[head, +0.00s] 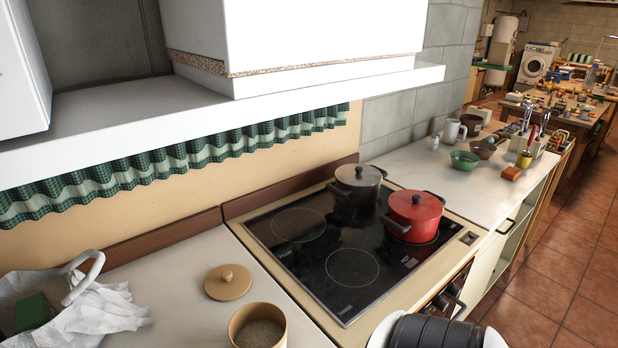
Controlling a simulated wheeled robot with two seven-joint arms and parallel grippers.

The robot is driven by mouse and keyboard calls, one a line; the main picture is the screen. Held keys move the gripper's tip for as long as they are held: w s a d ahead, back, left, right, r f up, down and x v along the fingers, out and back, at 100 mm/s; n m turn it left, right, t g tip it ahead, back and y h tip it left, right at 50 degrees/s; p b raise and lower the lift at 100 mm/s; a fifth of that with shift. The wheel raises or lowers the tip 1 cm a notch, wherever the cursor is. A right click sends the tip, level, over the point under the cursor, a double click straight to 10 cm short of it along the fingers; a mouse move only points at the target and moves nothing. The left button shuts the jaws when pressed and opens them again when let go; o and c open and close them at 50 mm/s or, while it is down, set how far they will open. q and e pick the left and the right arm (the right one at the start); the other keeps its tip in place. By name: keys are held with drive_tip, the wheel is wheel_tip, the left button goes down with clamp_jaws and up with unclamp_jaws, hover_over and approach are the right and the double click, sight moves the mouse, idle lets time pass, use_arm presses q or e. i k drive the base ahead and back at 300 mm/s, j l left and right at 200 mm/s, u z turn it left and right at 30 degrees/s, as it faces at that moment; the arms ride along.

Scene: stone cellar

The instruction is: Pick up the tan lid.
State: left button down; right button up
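The tan lid (228,287) is a round disc with a small knob on top. It lies flat, knob up, on the white counter to the left of the stove. An open tan canister (235,322) stands just in front of it and to the right, with grainy brown contents showing inside. The lid is in full view with nothing on it. Neither of my grippers shows in the head view. A black and white part of my own body shows at the bottom edge, right of the canister.
The stove (353,268) bears a dark pot (357,199) and a red pot (416,208). Crumpled white cloth or paper (102,318) lies at the left. A white shelf (120,125) with a green checked curtain (150,165) overhangs the counter's back.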

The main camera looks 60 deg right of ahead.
sight(229, 282)
drive_tip(key=l+z, duration=0.1)
drive_tip(key=z, duration=0.3)
drive_tip(key=l+z, duration=0.1)
drive_tip(key=z, duration=0.3)
drive_tip(key=l+z, duration=0.1)
drive_tip(key=z, duration=0.3)
